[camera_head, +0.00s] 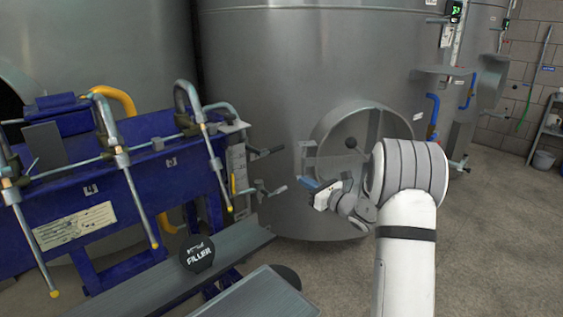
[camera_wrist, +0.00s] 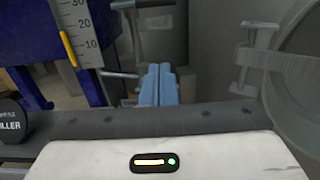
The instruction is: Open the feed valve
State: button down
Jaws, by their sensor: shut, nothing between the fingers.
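My gripper (camera_head: 308,183) is shut and empty, its light-blue fingers pointing left toward the blue filler (camera_head: 165,165). Two lever handles stick out from the filler's right end: an upper one (camera_head: 266,152) and a lower one (camera_head: 272,190). No readable label shows which is the feed valve. The fingertips appear right of both levers, with a gap in the picture. In the wrist view the shut fingers (camera_wrist: 159,85) stand upright in the middle, with a grey lever (camera_wrist: 122,75) just left of them. I cannot tell whether they touch it.
A large steel tank (camera_head: 285,80) with a round manway door (camera_head: 345,135) stands close behind my gripper. A scale (camera_wrist: 82,35) with a yellow mark is on the filler's end. A grey ledge (camera_head: 235,245) runs below. Open floor (camera_head: 500,230) lies right.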

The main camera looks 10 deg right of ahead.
jog(key=shift+a, duration=0.1)
jog(key=w+a+r+b, duration=0.1)
jog(key=w+a+r, duration=0.3)
jog(key=w, duration=0.5)
jog(key=shift+a+r, duration=0.25)
jog(key=shift+a, duration=0.7)
